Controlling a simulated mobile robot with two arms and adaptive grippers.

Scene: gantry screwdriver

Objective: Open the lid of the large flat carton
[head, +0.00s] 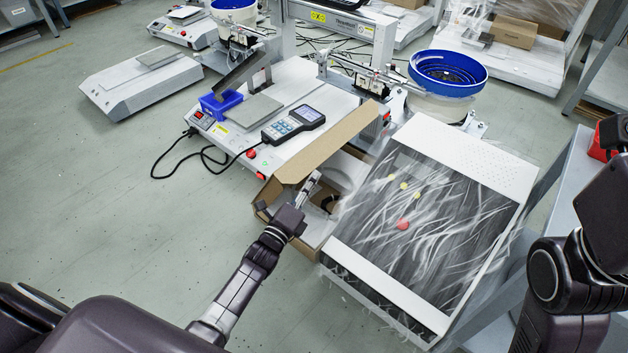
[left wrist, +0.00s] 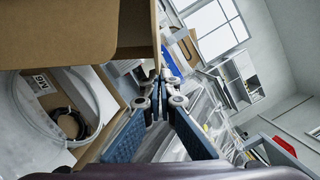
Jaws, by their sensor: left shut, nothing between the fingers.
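The brown carton (head: 268,196) stands between the white machine and the tilted white-framed panel. Its lid (head: 340,142) is raised and slanted, with the box mouth partly open below it. A dark coil shows inside. My left gripper (head: 314,181) is at the opening, just under the lid's near edge. In the left wrist view the gripper (left wrist: 158,82) has its fingers together and holds nothing. The lid (left wrist: 60,35) fills the upper left there, close to the fingertips; I cannot tell whether they touch. A black coil (left wrist: 72,124) lies in the box. My right gripper is out of view.
The white machine (head: 300,85) with a handheld controller (head: 293,123) stands behind the carton. The tilted panel (head: 480,160) stands close on the right, with a blue-rimmed bowl (head: 447,72) behind it. Open floor (head: 120,230) lies to the left.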

